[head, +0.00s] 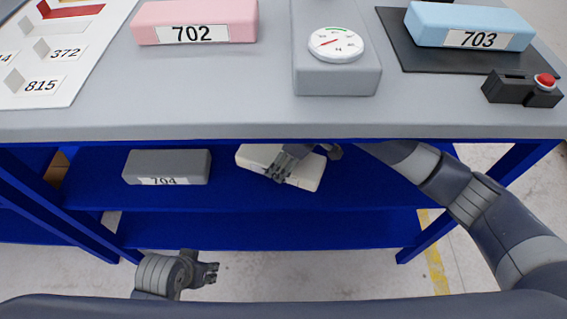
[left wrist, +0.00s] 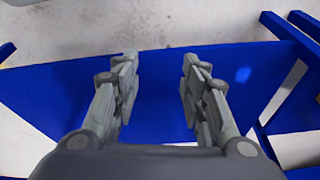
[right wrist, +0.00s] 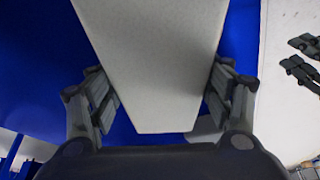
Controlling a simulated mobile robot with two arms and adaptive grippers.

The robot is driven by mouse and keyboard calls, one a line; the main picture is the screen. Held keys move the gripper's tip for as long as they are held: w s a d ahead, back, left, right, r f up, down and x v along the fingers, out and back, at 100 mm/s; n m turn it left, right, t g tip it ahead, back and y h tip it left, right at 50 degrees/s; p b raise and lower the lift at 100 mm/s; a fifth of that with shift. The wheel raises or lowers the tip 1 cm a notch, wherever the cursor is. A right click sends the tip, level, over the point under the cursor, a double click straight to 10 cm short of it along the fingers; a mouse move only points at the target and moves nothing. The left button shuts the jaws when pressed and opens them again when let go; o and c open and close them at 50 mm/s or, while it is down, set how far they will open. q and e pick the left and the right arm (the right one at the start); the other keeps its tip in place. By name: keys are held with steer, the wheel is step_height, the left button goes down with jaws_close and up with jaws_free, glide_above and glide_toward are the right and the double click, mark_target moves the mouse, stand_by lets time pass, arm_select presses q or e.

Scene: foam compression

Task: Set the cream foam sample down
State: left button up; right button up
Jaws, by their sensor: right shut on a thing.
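The cream foam sample (head: 306,176) is at the upper blue shelf (head: 230,198) under the table top, lying slightly askew. My right gripper (head: 283,168) is shut on it. In the right wrist view the cream foam sample (right wrist: 155,70) lies between the two fingers of my right gripper (right wrist: 165,95), with blue shelf behind it. I cannot tell whether its underside touches the shelf. My left gripper (head: 212,273) is open and empty, low in front of the bench. The left wrist view shows its fingers (left wrist: 160,75) apart with nothing between them.
The grey block 704 (head: 167,163) stands on the same shelf, left of the cream sample. On the table top (head: 240,115) are pink block 702 (head: 194,15), a dial gauge (head: 335,70), blue block 703 (head: 468,20) on a dark mat (head: 405,50), and a red button (head: 545,80).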

steer(key=shift+s+f, duration=0.25)
steer(key=shift+f, duration=0.35)
arm_select(q)
steer(key=shift+s+r, duration=0.1)
steer(key=shift+r, duration=0.55)
steer(key=shift+f, duration=0.1)
arm_select(e)
steer(key=shift+f, duration=0.15)
steer(key=o, duration=0.8)
steer(key=shift+d+r, duration=0.1)
steer(key=shift+r, duration=0.3)
steer(key=shift+s+d+r+p, duration=0.1)
steer(key=shift+d+r+p, duration=0.05)
steer(key=shift+r+p, duration=0.25)
arm_select(q)
step_height(320, 180, down, 8)
steer(key=p, duration=0.1)
steer(key=shift+f+p, duration=0.25)
steer(key=shift+p, duration=0.05)
arm_select(e)
steer(key=s+d, duration=0.1)
steer(key=d, duration=0.2)
steer(key=s+d, duration=0.2)
steer(key=d, duration=0.2)
steer(key=s+d, duration=0.1)
steer(key=d, duration=0.3)
steer(key=shift+s+f, duration=0.1)
steer(key=shift+s, duration=0.2)
